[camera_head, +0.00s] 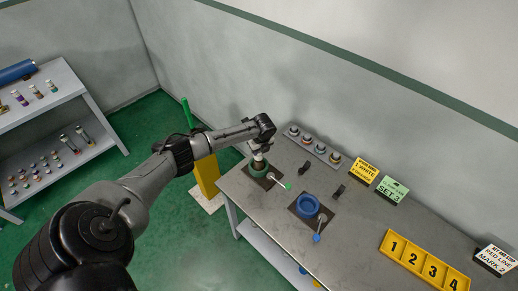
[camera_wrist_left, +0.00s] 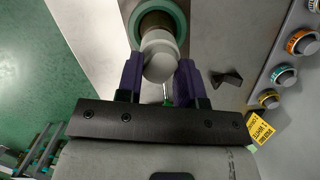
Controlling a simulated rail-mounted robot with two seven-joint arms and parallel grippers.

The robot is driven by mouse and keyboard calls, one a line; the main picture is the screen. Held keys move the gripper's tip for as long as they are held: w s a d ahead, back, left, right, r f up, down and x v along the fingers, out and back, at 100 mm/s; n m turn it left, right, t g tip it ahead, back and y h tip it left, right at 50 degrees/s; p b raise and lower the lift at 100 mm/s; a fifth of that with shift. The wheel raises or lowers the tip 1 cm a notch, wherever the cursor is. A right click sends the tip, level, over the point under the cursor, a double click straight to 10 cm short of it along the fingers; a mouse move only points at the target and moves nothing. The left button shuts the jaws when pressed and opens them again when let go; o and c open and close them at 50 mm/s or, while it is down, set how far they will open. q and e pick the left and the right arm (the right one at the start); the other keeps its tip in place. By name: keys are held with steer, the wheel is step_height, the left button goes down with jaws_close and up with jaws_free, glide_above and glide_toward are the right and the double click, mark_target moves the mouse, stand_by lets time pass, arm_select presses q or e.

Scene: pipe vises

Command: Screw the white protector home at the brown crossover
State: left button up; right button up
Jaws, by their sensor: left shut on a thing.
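The white protector (camera_wrist_left: 160,60) is between the purple fingers of my left gripper (camera_wrist_left: 160,80), which is shut on it. The brown crossover (camera_wrist_left: 156,21) shows just beyond the protector, inside a green ring-shaped vise (camera_wrist_left: 178,17). The protector lines up with the crossover's end and hides part of it; I cannot tell how far it is threaded on. In the head view, my left gripper (camera_head: 259,153) is over the green vise (camera_head: 257,170) at the bench's left end. My right gripper is in neither view.
A blue vise (camera_head: 307,206) stands right of the green one on the grey bench (camera_head: 270,215). Signs read "1 WHITE" (camera_head: 363,170) and "SET 3" (camera_head: 392,190). A yellow numbered tray (camera_head: 424,262) lies at right.

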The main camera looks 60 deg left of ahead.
arm_select(q)
steer(key=shift+f, duration=0.5)
steer(key=o, duration=1)
steer(key=shift+v, duration=6.9)
steer(key=shift+a, duration=0.1)
